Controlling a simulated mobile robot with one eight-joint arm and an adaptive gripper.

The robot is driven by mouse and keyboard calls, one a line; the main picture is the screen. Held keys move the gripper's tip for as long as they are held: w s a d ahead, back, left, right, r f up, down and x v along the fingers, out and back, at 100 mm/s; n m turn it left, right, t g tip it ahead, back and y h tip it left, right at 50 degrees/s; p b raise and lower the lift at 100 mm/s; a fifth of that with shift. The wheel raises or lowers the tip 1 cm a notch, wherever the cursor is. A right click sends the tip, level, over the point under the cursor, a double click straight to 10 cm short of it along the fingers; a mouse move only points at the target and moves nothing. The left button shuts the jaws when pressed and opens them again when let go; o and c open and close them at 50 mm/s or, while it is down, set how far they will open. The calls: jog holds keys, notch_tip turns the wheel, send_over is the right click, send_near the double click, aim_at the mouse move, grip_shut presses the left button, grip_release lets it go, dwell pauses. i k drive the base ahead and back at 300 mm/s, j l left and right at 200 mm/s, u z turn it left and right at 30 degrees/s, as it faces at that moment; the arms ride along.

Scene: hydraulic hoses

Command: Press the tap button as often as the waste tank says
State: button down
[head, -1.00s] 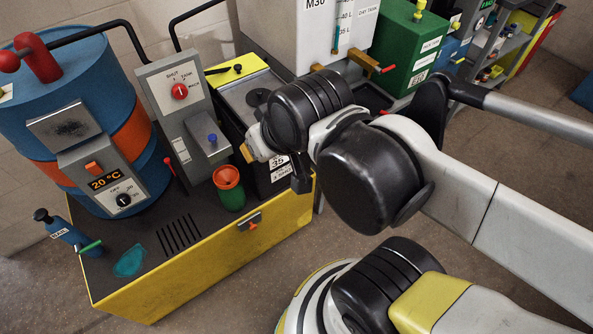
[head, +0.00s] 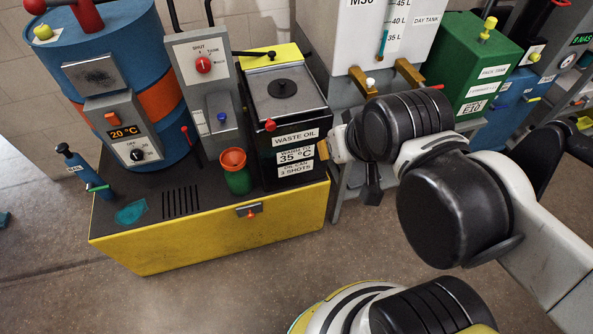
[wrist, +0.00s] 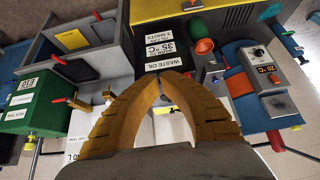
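The waste tank (head: 290,100) is black with a grey lid, in the head view's middle. Its labels read "WASTE OIL", "WARM TO 35 °C" and "OIL CAN 3 SHOTS". A blue button (head: 221,117) sits on a box of the grey post (head: 190,60) left of it. A red selector knob (head: 203,65) marked SHUT is above. A green can with a red funnel (head: 233,158) stands below the button. In the wrist view my gripper (wrist: 159,81) has its yellow-brown fingertips together, empty, with the waste tank beyond. In the head view my wrist mostly hides the fingers, right of the waste tank.
A blue drum (head: 125,50) with an orange band stands left; its heater display (head: 124,132) reads 20 °C. The white day tank (head: 345,40) and green tank (head: 475,60) are behind my arm. Floor in front is open.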

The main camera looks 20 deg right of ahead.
aim_at(221, 117)
jog(key=i+j, duration=0.35)
jog(key=j, duration=0.15)
jog(key=i+j, duration=0.3)
jog(key=j, duration=0.25)
